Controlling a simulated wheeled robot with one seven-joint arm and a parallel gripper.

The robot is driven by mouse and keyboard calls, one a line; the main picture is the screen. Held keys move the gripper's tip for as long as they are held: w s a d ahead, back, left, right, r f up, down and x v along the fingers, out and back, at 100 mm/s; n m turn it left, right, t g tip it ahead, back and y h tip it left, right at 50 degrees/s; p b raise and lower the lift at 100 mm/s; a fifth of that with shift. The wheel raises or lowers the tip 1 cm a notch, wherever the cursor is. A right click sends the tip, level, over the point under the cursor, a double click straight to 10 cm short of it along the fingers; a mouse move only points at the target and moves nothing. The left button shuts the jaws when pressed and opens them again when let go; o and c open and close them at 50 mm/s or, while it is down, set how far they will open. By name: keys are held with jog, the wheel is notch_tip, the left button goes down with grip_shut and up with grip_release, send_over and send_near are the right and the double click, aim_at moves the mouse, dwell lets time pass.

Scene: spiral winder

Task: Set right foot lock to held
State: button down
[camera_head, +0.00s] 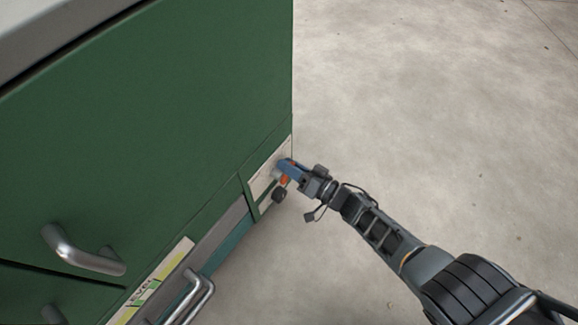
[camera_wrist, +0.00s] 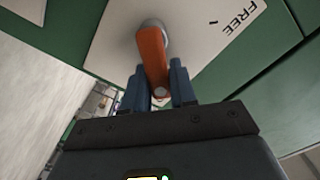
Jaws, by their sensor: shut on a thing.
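The right foot lock is an orange lever (camera_wrist: 152,58) on a round grey pivot, mounted on a pale plate (camera_wrist: 192,42) marked "FREE". In the wrist view the lever runs from the pivot toward my gripper (camera_wrist: 160,92). My two blue fingers are shut on the lever's free end, one on each side. In the head view my gripper (camera_head: 284,168) is at the lower right corner of the green cabinet, and a bit of the orange lever (camera_head: 284,181) shows beside it. Any "held" mark is not readable in either view.
The green cabinet (camera_head: 180,110) fills the left of the head view. A dark round knob (camera_head: 279,195) sits just below my gripper. Metal handles (camera_head: 80,252) and a yellow-green label (camera_head: 150,284) are lower left. Open concrete floor (camera_head: 430,120) lies to the right.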

jog(key=shift+d+f, duration=0.1)
jog(key=shift+f, duration=0.1)
dwell(0.4)
jog(key=c, duration=1)
grip_release()
jog(key=shift+r, duration=0.1)
jog(key=p+v, duration=0.3)
jog(key=v, duration=0.4)
jog(key=shift+s+d, duration=0.25)
jog(key=shift+d, duration=0.05)
jog(key=shift+a, duration=0.1)
